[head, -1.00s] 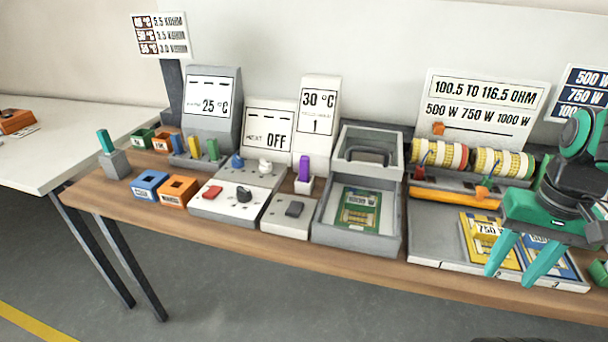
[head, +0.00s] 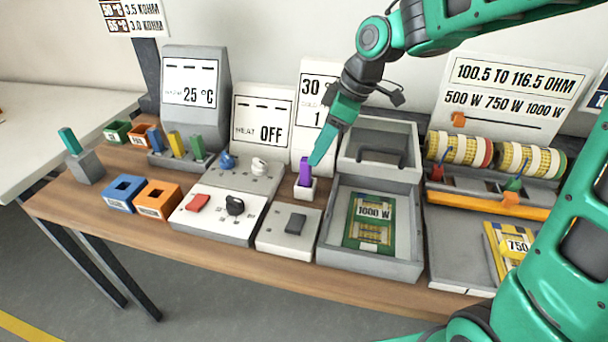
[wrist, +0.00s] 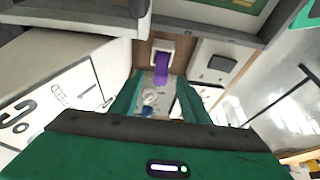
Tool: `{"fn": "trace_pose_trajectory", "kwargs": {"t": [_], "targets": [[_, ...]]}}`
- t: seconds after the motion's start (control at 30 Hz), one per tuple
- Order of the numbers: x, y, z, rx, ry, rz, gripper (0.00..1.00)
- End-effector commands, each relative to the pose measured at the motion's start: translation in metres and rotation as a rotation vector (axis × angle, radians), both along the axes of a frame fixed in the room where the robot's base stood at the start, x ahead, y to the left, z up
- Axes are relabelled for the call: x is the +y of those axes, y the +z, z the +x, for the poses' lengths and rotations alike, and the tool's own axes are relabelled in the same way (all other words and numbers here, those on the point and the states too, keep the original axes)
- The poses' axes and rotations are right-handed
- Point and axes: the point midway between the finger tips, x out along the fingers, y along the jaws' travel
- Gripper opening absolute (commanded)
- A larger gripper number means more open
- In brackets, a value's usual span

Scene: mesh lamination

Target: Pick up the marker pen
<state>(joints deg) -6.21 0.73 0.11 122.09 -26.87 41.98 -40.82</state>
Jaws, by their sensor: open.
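The purple marker pen (head: 305,171) stands upright in a small white holder (head: 306,188), in front of the 30 °C display. My gripper (head: 318,156) comes down from the upper right, with its green fingertips close beside the pen's top. In the wrist view the pen (wrist: 161,68) shows between the two open green fingers (wrist: 158,82), its lower end in the holder (wrist: 163,45). The fingers are apart, and I see no contact with the pen. In the head view one finger hides the other.
The grey tray (head: 328,235) with a 1000 W card (head: 369,220) is right of the holder. A panel with a dark switch (head: 296,223) is in front. The 30 °C display (head: 311,95) stands close behind. A white knob (head: 260,166) is to the left.

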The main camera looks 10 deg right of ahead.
Motion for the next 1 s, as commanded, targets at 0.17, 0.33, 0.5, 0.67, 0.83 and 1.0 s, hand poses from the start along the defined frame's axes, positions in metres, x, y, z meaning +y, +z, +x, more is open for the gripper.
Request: {"fn": "trace_pose_trajectory", "kwargs": {"t": [0.17, 0.33, 0.5, 0.67, 0.83, 1.0], "targets": [[0.007, -0.020, 0.003, 0.001, -0.002, 0.000, 0.42], [0.011, -0.028, 0.004, 0.002, -0.003, -0.001, 0.42], [0.023, -0.048, 0.008, 0.003, -0.001, -0.001, 0.42], [0.031, -0.065, 0.010, 0.003, -0.001, -0.001, 0.42], [0.033, -0.071, 0.011, 0.001, -0.002, -0.001, 0.42], [0.033, -0.071, 0.011, 0.000, -0.002, -0.001, 0.40]]}}
